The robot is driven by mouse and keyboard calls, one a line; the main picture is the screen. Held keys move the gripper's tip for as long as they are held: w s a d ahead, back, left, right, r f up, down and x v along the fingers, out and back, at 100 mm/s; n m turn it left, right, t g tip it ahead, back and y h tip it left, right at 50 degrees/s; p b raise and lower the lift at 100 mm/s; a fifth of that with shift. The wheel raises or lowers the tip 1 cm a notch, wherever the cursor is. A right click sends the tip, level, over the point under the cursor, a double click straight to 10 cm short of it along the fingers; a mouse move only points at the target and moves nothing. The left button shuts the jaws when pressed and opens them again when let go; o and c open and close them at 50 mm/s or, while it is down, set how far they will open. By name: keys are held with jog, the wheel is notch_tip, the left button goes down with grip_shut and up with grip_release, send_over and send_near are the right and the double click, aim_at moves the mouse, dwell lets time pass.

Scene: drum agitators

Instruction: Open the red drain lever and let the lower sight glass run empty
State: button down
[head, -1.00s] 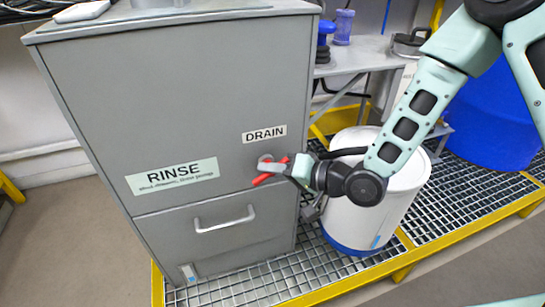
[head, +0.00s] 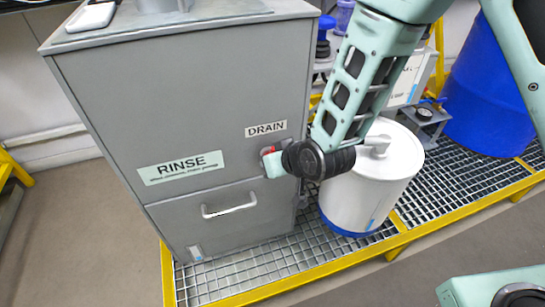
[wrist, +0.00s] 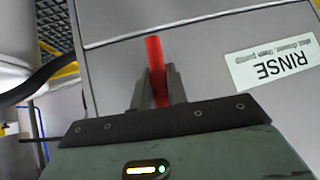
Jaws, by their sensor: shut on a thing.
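The red drain lever (wrist: 154,58) lies between the two dark fingers of my gripper (wrist: 159,78) in the wrist view, with its end showing beyond the fingertips. In the head view only a small red bit of the lever (head: 271,150) shows, just below the DRAIN label (head: 266,129). My gripper (head: 273,163) is shut on it there, close to the front of the grey RINSE cabinet (head: 110,130). My wrist and gripper hide the rest of the lever and its valve. I cannot make out the lower sight glass in either view.
A white drum (head: 365,195) with a blue base stands right of the cabinet, close behind my arm. A blue barrel (head: 495,90) is farther right. Yellow-edged grating (head: 270,280) runs beneath them.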

jog(key=shift+n+h+p, duration=0.3)
jog(key=shift+h, duration=0.1)
dwell(0.4)
jog(key=c, duration=1.4)
grip_release()
jog(key=p+v, duration=0.5)
jog(key=p, duration=0.1)
jog(key=p+v, duration=1.1)
jog(key=v, duration=0.1)
jog(key=shift+s+a+r+p, duration=0.15)
jog(key=shift+s+a+p, duration=0.15)
jog(key=shift+p, duration=0.1)
